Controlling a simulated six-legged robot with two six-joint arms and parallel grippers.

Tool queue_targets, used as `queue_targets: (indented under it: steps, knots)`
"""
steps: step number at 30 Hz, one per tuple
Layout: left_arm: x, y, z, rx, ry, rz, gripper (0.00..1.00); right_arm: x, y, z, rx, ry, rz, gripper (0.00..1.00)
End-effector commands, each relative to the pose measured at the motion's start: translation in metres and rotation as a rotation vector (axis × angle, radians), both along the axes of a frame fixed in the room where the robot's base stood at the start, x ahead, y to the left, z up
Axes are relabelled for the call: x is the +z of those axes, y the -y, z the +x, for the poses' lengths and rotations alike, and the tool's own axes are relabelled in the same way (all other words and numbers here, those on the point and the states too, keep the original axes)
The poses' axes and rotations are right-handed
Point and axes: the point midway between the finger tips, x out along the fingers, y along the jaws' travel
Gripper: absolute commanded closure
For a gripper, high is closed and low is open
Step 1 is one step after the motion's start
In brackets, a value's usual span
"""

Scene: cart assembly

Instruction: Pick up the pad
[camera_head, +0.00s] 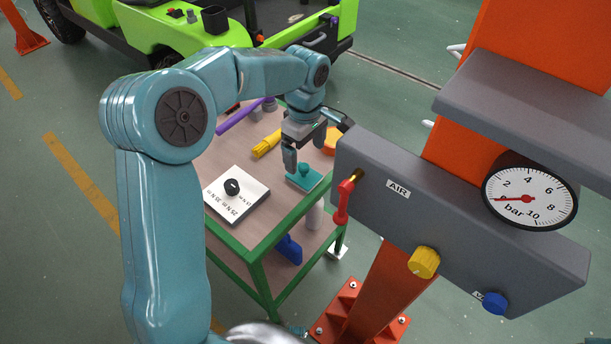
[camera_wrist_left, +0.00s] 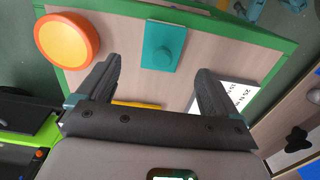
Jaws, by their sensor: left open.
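The pad is a flat teal square with a round teal knob on top. In the head view the pad (camera_head: 304,179) lies on the cart's top near its right edge. In the left wrist view the pad (camera_wrist_left: 163,45) lies ahead of the fingertips, close to the green rim. My left gripper (camera_head: 307,160) is just above the pad in the head view, its fingers partly hiding it. In the left wrist view my left gripper (camera_wrist_left: 157,65) has its two fingers wide apart with nothing between them. My right gripper is not in view.
The green-framed cart (camera_head: 258,250) also holds a white board with a black knob (camera_head: 236,193), a yellow tool (camera_head: 267,143), a purple bar (camera_head: 238,117) and an orange round thing (camera_wrist_left: 66,40). A grey air panel (camera_head: 400,215) with a gauge stands close on the right.

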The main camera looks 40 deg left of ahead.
Motion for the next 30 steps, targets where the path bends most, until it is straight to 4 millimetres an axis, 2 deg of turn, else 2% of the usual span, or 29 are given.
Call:
queue_targets:
  steps: [1, 8, 15, 18, 24, 25, 26, 30]
  knots:
    - [-0.008, 0.000, -0.001, 0.001, -0.002, 0.000, 0.06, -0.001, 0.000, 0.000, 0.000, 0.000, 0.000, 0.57]
    - [-0.027, -0.001, 0.000, 0.001, -0.003, 0.000, 0.06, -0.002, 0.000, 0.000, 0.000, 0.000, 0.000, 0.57]
    - [-0.064, -0.001, 0.000, 0.001, -0.002, 0.000, 0.06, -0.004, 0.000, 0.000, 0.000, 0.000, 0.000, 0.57]
    - [-0.071, -0.001, 0.001, 0.001, 0.000, 0.000, 0.06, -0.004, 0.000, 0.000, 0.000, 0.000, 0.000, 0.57]
    - [-0.071, -0.001, 0.001, 0.001, 0.001, 0.000, 0.06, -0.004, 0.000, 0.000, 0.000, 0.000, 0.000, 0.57]
    - [-0.071, -0.001, 0.001, 0.001, 0.001, 0.000, 0.10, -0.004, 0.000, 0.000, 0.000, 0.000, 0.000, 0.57]
    - [-0.071, -0.001, 0.001, 0.001, 0.001, 0.000, 0.19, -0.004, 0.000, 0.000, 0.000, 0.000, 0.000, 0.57]
    - [-0.071, -0.001, 0.001, 0.001, 0.001, 0.000, 0.65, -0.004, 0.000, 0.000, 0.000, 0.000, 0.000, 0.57]
